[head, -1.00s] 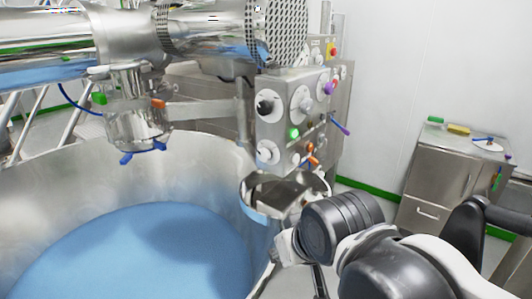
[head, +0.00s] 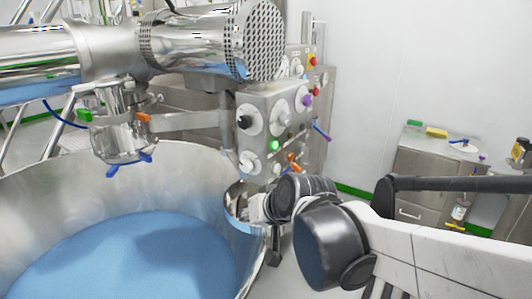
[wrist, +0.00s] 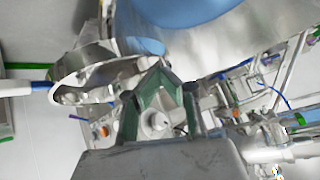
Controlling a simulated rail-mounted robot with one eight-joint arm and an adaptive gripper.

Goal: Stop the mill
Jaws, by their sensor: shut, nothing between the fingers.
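The control panel (head: 280,125) is a steel box beside the large bowl. It carries a black knob (head: 244,122), a white knob (head: 246,163), a green button (head: 274,146), a purple knob (head: 307,99) and orange handles (head: 294,163). A red button on yellow (head: 312,62) sits on the box behind. A horizontal steel cylinder with a perforated end (head: 263,40) lies above the panel's left; I cannot tell whether it is the mill. My gripper (wrist: 158,70) is shut and empty in the wrist view. In the head view it is low, below the panel, its fingertips hidden.
The large steel bowl (head: 190,165) with blue material (head: 140,255) fills the lower left. A steel vessel with blue handles (head: 122,135) hangs above it. A cabinet (head: 420,175) stands at the right. The white wall behind is bare.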

